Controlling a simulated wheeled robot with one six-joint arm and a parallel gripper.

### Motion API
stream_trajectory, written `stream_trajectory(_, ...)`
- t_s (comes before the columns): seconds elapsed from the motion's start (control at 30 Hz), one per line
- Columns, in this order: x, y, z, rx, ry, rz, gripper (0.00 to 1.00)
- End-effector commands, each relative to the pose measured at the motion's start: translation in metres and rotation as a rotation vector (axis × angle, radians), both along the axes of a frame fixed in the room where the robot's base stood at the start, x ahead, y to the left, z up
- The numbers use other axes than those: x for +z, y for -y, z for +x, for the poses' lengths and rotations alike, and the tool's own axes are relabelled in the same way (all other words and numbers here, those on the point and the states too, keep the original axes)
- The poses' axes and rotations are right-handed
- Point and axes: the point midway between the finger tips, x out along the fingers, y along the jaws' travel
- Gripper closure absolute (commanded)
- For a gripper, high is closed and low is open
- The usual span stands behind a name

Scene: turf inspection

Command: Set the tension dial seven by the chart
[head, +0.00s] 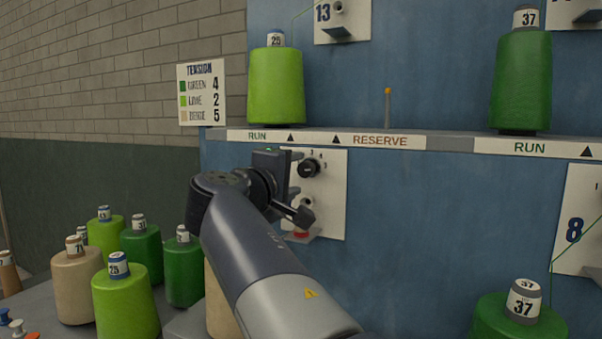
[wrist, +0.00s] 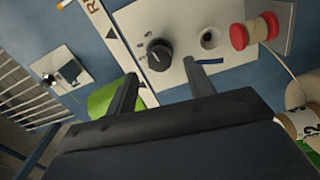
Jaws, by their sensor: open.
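The tension dial (head: 310,168) is a black knob on a white panel (head: 333,190) below the shelf. Small numbers ring it; I cannot read its setting surely. No seven is visible on this panel, partly hidden by my arm. In the wrist view the dial (wrist: 159,54) lies just beyond and between my fingertips. My gripper (head: 293,180) is open and empty in front of the panel, and its spread fingers (wrist: 160,70) show in the wrist view. The chart (head: 202,93) on the left reads green 4, lime 2, beige 5.
A lime cone (head: 276,88) stands above the panel by a RUN label, and a dark green cone (head: 522,82) stands farther right. Panels 13 (head: 350,15) and 8 (head: 582,225) are nearby. A red-ended spool (wrist: 255,31) sits beside the dial. Several cones crowd the lower left.

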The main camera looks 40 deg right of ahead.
Motion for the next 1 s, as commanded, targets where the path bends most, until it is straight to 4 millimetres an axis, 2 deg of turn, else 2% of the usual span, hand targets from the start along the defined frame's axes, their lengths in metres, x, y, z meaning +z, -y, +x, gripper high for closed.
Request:
stream_trajectory(0.03, 0.000, -0.010, -0.004, 0.006, 0.000, -0.001, 0.49)
stream_trajectory(0.2, 0.000, -0.032, -0.017, 0.004, 0.000, 0.001, 0.49)
stream_trajectory(0.4, 0.000, -0.045, -0.026, 0.001, 0.000, 0.001, 0.49)
stream_trajectory(0.8, 0.000, -0.048, -0.028, -0.001, -0.001, 0.001, 0.49)
stream_trajectory(1.0, 0.000, -0.040, -0.024, -0.004, 0.000, 0.000, 0.49)
